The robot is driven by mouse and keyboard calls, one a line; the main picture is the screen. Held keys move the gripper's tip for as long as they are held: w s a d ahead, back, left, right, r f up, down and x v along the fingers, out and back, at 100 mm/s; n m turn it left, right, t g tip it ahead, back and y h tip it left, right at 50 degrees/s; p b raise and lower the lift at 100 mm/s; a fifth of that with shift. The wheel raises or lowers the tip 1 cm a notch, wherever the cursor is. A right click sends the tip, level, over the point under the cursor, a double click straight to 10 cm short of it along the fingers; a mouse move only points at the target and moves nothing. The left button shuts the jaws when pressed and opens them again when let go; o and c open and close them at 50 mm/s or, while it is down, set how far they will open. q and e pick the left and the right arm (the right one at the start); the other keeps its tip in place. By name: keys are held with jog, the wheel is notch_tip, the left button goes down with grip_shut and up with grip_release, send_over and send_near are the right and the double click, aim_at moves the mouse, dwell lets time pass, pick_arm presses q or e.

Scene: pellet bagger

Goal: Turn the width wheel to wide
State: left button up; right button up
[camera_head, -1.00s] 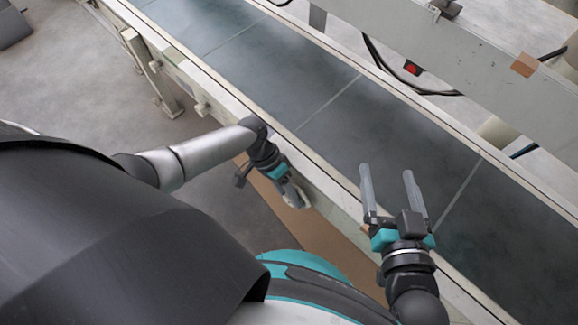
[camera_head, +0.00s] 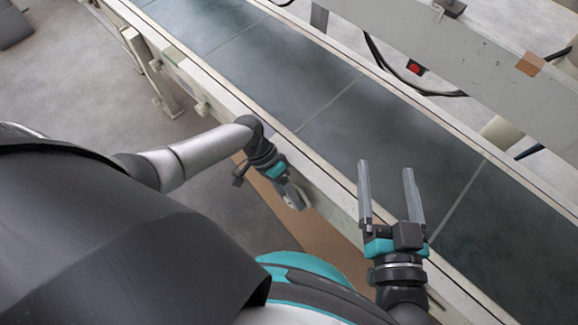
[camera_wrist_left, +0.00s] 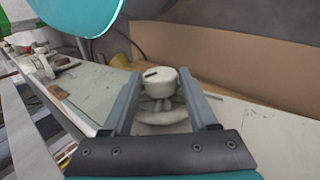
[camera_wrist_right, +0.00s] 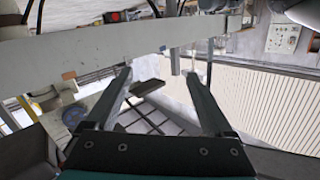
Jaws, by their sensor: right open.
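The width wheel, a pale round knob (camera_wrist_left: 158,83) with a dark mark on its top, stands between my left fingers in the left wrist view. A wider pale rounded part shows below it. My left gripper (camera_head: 288,190) is at the near side of the conveyor, its fingers closed in on both sides of the knob. In the head view only a pale edge of the wheel (camera_head: 296,199) shows beside the fingers. My right gripper (camera_head: 386,168) is open and empty above the conveyor belt; its spread fingers also show in the right wrist view (camera_wrist_right: 158,75).
The dark conveyor belt (camera_head: 340,120) runs diagonally and is bare. A pale rail (camera_head: 480,75) with a brown patch lies beyond it, with a red part (camera_head: 414,67) near cables. Brown board (camera_head: 325,240) lies below the near frame. Open floor is at left.

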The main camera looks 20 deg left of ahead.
pick_arm(q)
jog(key=shift+o, duration=1.4)
jog(key=shift+a+r, duration=0.1)
jog(key=shift+p+v, duration=0.55)
jog(key=shift+v, duration=0.4)
jog(key=p+v, duration=0.6)
jog(key=v, duration=0.7)
pick_arm(e)
jog(key=s+d+f+g+h, duration=0.2)
jog(key=d+g, duration=0.3)
jog(key=s+d+f+g+h, duration=0.2)
jog(key=d+g+h, duration=0.1)
jog(key=d+g, duration=0.3)
jog(key=shift+s+h, duration=0.3)
jog(key=shift+s, duration=0.1)
pick_arm(q)
jog(key=shift+r, duration=0.1)
pick_arm(e)
jog(key=shift+f, duration=0.15)
